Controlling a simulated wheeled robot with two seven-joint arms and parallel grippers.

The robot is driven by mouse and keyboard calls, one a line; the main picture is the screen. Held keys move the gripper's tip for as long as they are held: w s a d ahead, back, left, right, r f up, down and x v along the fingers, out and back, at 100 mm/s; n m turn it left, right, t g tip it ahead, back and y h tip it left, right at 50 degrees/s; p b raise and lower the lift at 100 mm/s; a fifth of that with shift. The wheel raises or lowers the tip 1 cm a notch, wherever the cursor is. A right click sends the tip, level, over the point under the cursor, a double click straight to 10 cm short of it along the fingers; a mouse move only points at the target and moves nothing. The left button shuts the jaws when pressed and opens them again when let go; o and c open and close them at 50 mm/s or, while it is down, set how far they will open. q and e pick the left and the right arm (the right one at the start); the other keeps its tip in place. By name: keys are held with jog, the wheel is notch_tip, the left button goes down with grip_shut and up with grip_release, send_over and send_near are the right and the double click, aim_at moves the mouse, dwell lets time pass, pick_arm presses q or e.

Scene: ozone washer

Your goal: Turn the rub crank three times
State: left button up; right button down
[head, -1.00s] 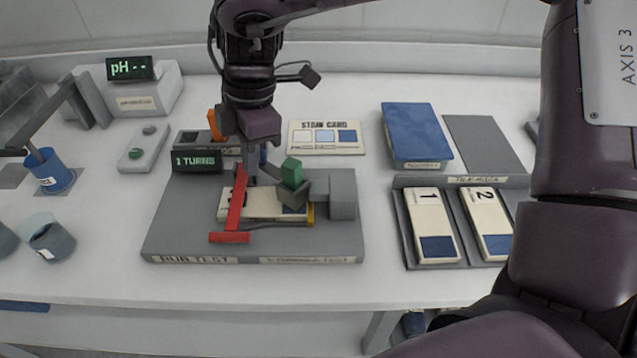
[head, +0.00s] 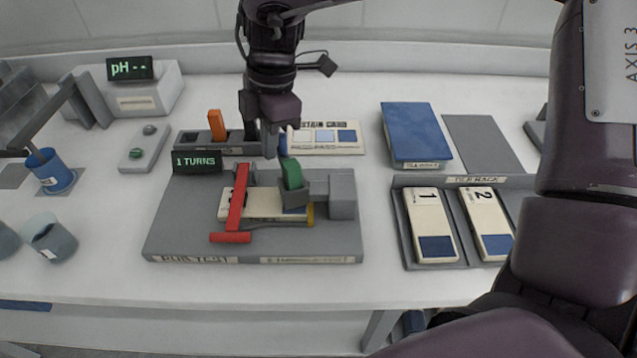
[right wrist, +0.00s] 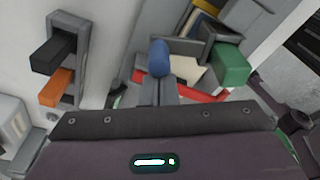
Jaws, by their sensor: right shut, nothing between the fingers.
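The rub test station (head: 300,246) is a grey plate with a cream tile (head: 265,206) on it and a red lever (head: 237,200) across the tile. A green block (head: 291,173) sits tilted in a grey holder at the tile's right end. A blue upright knob (head: 283,146), which looks like the crank handle, stands at the plate's back. My right gripper (head: 270,152) is shut and empty, just left of the knob. In the right wrist view the blue knob (right wrist: 159,58) is just beyond the fingertips (right wrist: 158,92); contact is unclear. The display (head: 197,161) reads "1 TURNS". The crank arm is mostly hidden.
Behind the gripper, a grey rack (head: 190,143) holds an orange block (head: 217,125), with a stain card (head: 325,138) beside it. The tile rack (head: 462,182) with two tiles and a blue-topped box (head: 415,132) stand to the right. Cups (head: 50,242) stand at left.

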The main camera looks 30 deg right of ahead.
jog(key=shift+s+d, duration=0.1)
jog(key=shift+d, duration=1.1)
jog(key=shift+s+d, duration=0.3)
jog(key=shift+d, duration=0.35)
jog(key=shift+s+d, duration=0.2)
jog(key=shift+d, duration=0.25)
jog(key=shift+s+d, duration=0.9)
